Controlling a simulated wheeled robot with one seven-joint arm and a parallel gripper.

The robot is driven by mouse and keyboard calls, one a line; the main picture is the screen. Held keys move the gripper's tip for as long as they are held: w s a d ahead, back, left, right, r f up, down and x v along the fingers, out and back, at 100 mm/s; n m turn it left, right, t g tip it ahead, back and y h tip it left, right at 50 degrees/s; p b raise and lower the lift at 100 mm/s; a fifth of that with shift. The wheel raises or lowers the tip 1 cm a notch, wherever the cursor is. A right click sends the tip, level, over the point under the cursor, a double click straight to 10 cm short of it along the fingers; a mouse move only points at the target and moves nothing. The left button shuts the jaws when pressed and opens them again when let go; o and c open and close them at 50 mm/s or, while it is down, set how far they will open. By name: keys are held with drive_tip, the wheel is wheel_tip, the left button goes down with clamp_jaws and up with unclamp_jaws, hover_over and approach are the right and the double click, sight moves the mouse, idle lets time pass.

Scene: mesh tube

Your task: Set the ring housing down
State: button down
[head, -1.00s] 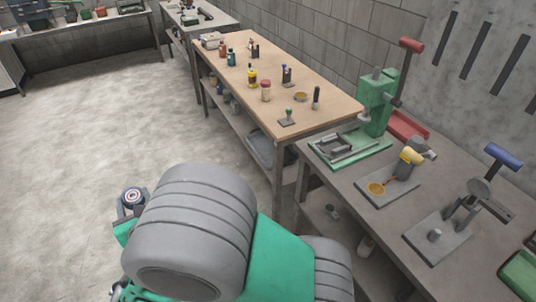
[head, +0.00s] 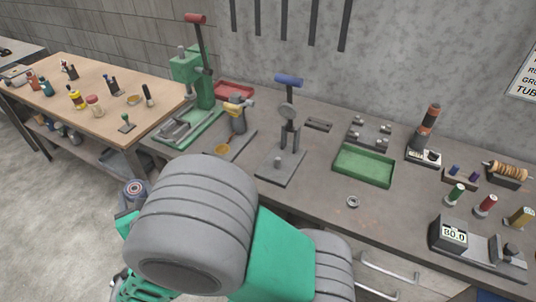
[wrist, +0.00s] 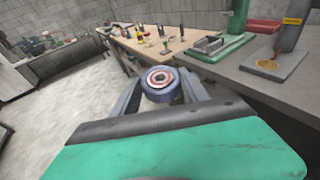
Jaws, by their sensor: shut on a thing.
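The ring housing (wrist: 161,84) is a short blue-grey cylinder with a pale ring and a reddish inner ring around its dark centre. It sits between the two grey fingers of my gripper (wrist: 158,92) in the wrist view. My gripper is shut on it and holds it up in the air, clear of any surface. In the head view the housing (head: 134,190) shows at the lower left beside my arm, over the floor in front of the benches. Most of my gripper is hidden there behind my arm.
The grey bench (head: 325,185) holds a green press (head: 196,75), a lever tool (head: 289,125), a green tray (head: 363,166), a small metal ring (head: 352,201) and a display box (head: 452,237). Bare bench top lies around the small ring. A wooden bench (head: 95,120) stands left.

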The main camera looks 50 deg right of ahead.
drive_tip(key=s+d+m+g+h, duration=0.1)
drive_tip(key=d+m+g+h, duration=0.4)
drive_tip(key=d, duration=1.2)
drive_tip(key=m+g+h+b, duration=0.1)
drive_tip(key=m+g+h, duration=0.3)
drive_tip(key=m+g, duration=0.8)
hover_over(352, 167)
drive_tip(key=shift+n+g, duration=0.3)
drive_tip(key=shift+n, duration=0.3)
wheel_tip(352, 167, down, 9)
drive_tip(key=shift+a+r, duration=0.1)
drive_tip(key=shift+r, duration=0.1)
wheel_tip(352, 167, down, 3)
drive_tip(key=shift+f, duration=0.1)
